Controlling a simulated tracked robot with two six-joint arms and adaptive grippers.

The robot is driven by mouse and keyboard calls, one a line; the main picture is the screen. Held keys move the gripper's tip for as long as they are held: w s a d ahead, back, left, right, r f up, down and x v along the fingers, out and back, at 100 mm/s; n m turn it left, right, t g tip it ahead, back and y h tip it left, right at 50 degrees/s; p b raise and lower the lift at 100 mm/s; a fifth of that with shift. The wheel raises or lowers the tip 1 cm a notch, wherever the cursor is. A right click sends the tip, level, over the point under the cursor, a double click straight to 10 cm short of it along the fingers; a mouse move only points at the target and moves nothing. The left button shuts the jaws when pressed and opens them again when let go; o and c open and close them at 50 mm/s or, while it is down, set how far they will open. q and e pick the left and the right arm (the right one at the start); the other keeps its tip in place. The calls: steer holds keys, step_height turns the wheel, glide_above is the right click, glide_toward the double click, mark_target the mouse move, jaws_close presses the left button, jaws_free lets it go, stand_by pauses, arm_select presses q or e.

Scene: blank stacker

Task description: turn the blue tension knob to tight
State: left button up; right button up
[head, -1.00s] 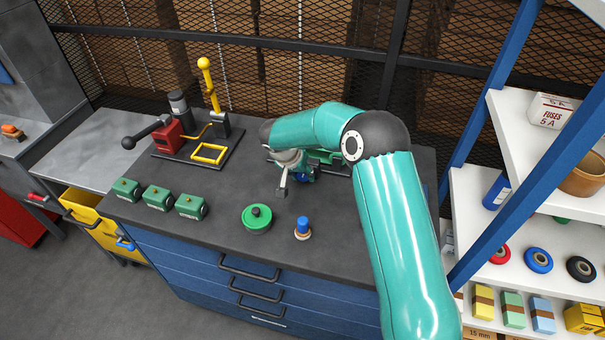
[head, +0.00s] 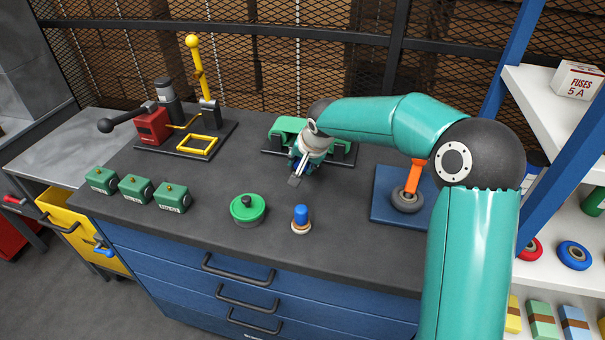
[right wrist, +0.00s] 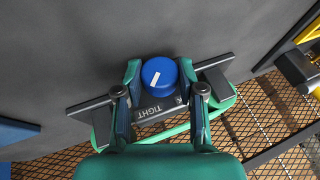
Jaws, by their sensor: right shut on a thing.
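The blue tension knob (right wrist: 164,66) is round and sits on the green fixture (right wrist: 222,104), in the right wrist view. A short white mark on its top slants towards the word TIGHT on the dark label (right wrist: 158,108). My right gripper (right wrist: 159,72) is shut on the knob, one finger on each side. In the head view my right gripper (head: 298,172) points down at the front of the green fixture (head: 286,126) and hides the knob there. My left gripper is not in view.
On the bench stand several small green boxes (head: 137,188), a round green knobbed container (head: 248,212), a blue-topped peg (head: 301,214) and a yellow-levered press (head: 205,95). An orange-handled wheel tool (head: 408,198) lies on a blue mat (head: 385,180). Shelves (head: 540,100) stand at right.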

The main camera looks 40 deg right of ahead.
steer(key=shift+t+y+b, duration=0.3)
steer(key=shift+b, duration=0.05)
steer(key=o, duration=1.1)
steer(key=shift+a, duration=0.1)
steer(key=shift+o, duration=0.2)
steer(key=shift+s+r, duration=0.1)
steer(key=shift+s+r, duration=0.15)
steer(key=shift+r, duration=0.15)
steer(key=v, duration=1.1)
